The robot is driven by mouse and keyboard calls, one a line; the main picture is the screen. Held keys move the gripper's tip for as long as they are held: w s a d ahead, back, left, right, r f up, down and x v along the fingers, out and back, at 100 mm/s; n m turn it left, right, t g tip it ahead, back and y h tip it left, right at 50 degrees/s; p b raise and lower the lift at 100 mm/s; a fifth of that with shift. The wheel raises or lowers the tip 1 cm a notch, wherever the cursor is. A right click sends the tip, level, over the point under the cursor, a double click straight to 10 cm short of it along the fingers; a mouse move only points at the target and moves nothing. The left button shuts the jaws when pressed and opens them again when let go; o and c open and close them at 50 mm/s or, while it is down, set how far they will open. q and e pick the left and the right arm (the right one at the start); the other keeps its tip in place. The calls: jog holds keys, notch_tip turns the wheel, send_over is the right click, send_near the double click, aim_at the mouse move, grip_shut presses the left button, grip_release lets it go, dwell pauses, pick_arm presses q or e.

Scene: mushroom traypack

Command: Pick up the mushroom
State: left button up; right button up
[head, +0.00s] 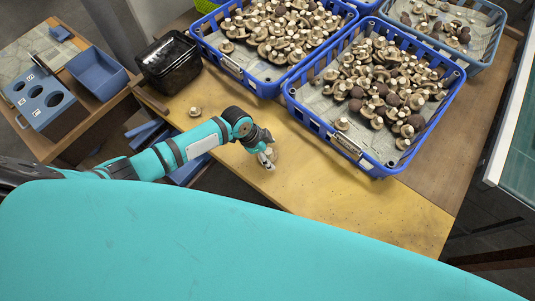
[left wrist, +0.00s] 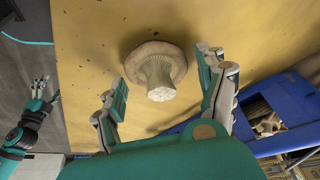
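A brown mushroom (left wrist: 140,57) lies on the yellow table top, cap down with its pale stem pointing up at the left wrist camera. In the head view it shows only partly (head: 275,153), beside my left gripper (head: 268,160), which hides some of it. In the left wrist view my left gripper (left wrist: 163,68) is open, with one finger on each side of the mushroom and a gap on both sides. My right gripper (left wrist: 42,88) shows small at the left of that view, off the table, with its fingers spread and empty.
Blue baskets of mushrooms (head: 304,112) stand right and behind; a grey-blue one (head: 480,62) is at the back right. Another mushroom (head: 195,111) lies near a black container (head: 170,64). The table's front right is clear. A side table holds blue boxes (head: 97,72).

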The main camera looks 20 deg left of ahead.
pick_arm(q)
jog(key=c, duration=0.5)
